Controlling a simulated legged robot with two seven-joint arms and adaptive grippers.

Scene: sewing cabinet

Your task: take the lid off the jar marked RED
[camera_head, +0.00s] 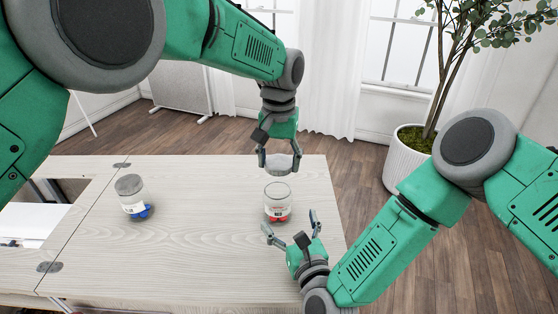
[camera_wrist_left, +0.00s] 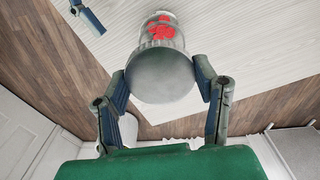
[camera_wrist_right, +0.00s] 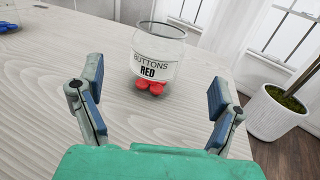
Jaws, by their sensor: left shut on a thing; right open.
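The jar marked RED (camera_head: 277,204) stands upright on the table near its right side, with red buttons in the bottom. Its label reads BUTTONS RED in the right wrist view (camera_wrist_right: 150,65), where its top rim looks open. My left gripper (camera_head: 279,160) is shut on the grey round lid (camera_head: 280,165) and holds it just above and behind the jar. The lid fills the middle of the left wrist view (camera_wrist_left: 160,77), between the fingers. My right gripper (camera_head: 290,222) is open and empty, in front of the jar and apart from it, with its fingers pointing toward it.
A second jar (camera_head: 132,197) with blue buttons and a grey lid stands at the left of the pale wooden table (camera_head: 200,255). A potted plant (camera_head: 405,165) stands on the floor to the right. The table between the jars is clear.

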